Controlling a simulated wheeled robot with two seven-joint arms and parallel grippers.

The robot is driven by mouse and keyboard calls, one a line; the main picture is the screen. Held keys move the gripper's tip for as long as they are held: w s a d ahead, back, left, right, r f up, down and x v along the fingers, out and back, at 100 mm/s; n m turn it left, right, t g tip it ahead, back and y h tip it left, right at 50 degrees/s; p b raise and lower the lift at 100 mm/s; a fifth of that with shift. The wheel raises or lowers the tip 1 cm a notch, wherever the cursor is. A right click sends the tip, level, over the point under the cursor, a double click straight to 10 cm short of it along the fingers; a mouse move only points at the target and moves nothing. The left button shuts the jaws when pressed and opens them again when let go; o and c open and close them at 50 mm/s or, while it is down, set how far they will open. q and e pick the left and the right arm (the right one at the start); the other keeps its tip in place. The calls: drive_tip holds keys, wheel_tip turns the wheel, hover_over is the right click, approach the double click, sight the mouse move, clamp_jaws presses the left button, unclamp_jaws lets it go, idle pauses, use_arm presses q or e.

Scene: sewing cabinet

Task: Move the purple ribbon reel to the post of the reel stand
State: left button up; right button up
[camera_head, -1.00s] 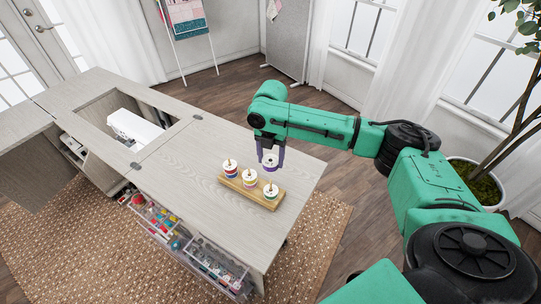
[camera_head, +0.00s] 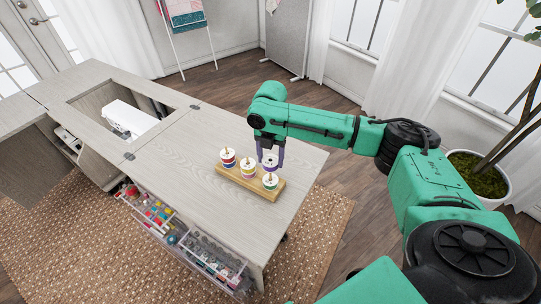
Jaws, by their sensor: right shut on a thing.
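My right gripper (camera_head: 270,160) points down over the cabinet top, shut on a small white-flanged reel (camera_head: 270,158), taken to be the purple ribbon reel; its ribbon is largely hidden by the fingers. It is just behind the right end of the wooden reel stand (camera_head: 235,178). The stand carries a red and blue reel (camera_head: 228,159) at left, a yellow reel (camera_head: 248,172) in the middle and a green reel (camera_head: 270,183) at right. Post tips show above these reels. I cannot tell the held reel's height. My left gripper is out of view.
The cabinet top (camera_head: 190,190) is clear around the stand. A white sewing machine (camera_head: 130,120) sits in the opening at left. An open clear drawer (camera_head: 210,262) with colourful sewing supplies juts out at the front. A potted plant (camera_head: 480,180) stands at right.

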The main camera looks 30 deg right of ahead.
drive_tip(key=shift+f, duration=0.2)
drive_tip(key=shift+f, duration=1.45)
drive_tip(key=o, duration=1.4)
wheel_tip(320, 180, up, 15)
drive_tip(key=b, duration=0.1)
drive_tip(key=shift+f+b, duration=0.2)
drive_tip(key=shift+b, duration=0.2)
